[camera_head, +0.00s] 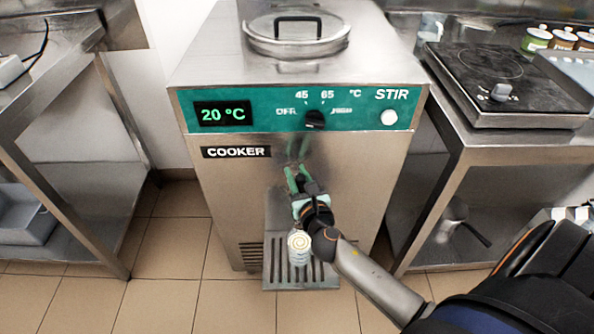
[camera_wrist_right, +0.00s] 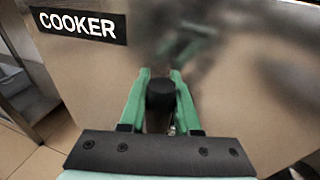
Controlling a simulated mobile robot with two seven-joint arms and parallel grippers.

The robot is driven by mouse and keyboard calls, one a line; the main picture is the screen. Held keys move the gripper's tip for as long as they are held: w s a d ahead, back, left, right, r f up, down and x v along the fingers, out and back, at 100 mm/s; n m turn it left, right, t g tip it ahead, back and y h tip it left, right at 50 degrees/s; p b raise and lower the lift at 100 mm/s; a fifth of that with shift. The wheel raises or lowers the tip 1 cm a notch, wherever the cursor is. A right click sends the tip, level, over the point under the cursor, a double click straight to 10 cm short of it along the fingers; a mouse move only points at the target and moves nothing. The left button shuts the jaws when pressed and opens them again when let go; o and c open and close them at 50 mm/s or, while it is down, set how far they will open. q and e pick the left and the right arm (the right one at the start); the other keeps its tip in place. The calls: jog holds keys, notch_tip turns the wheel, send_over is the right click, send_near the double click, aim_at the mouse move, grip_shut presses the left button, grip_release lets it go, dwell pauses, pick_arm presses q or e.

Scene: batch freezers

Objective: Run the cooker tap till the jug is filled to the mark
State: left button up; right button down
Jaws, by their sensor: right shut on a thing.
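The steel cooker (camera_head: 222,178) stands in the middle, its display reading 20 °C. My right gripper (camera_head: 298,176) is at the cooker's front below the green panel. In the right wrist view its green fingers (camera_wrist_right: 160,74) are shut on the black tap handle (camera_wrist_right: 160,97), one on each side. The tap's spout is hidden behind my gripper and arm. A small whitish jug (camera_head: 299,252) stands upright on the slotted drip tray (camera_head: 328,282), below my gripper. Its top shows a pale swirl; I cannot make out the mark or the level. My left gripper is not in view.
A lidded opening (camera_head: 297,36) is on the cooker's top. The panel has a black dial (camera_head: 315,120) and a white STIR button (camera_head: 389,117). A steel table (camera_head: 60,78) stands left, and a hotplate (camera_head: 497,75) sits on the right counter. Tiled floor is clear at the left.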

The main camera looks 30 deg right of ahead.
jog(key=c, duration=0.6)
grip_release()
jog(key=v, duration=1.2)
jog(key=shift+s+r, duration=0.1)
jog(key=shift+s, duration=0.05)
